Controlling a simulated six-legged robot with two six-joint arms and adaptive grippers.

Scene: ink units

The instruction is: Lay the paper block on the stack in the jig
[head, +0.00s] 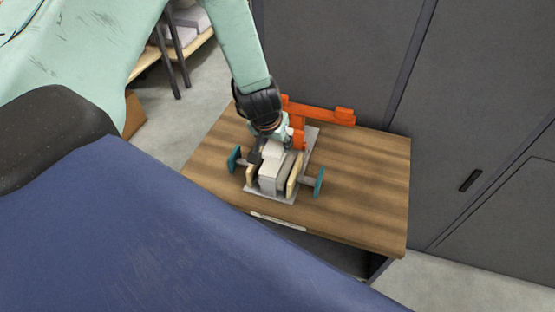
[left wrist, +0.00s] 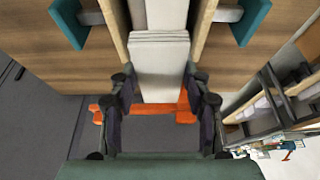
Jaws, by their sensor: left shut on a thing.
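The jig (head: 248,188) stands on a wooden-topped cabinet, with two pale wooden cheeks and teal-ended side handles. A pale stack (head: 268,184) sits between the cheeks. My left gripper (head: 268,146) is over the far part of the jig, pointing down, and is shut on a white paper block (head: 273,151). In the left wrist view the block (left wrist: 160,70) lies between my two fingers (left wrist: 161,100), in line with the gap between the cheeks. I cannot tell whether it touches the stack below. My right gripper is not in view.
An orange clamp arm (head: 322,112) stands at the back of the jig, close beside my left gripper. The wooden top (head: 370,190) is clear to the right. Dark grey cabinets (head: 480,120) rise behind it. A shelf with pale blocks (head: 188,28) is at upper left.

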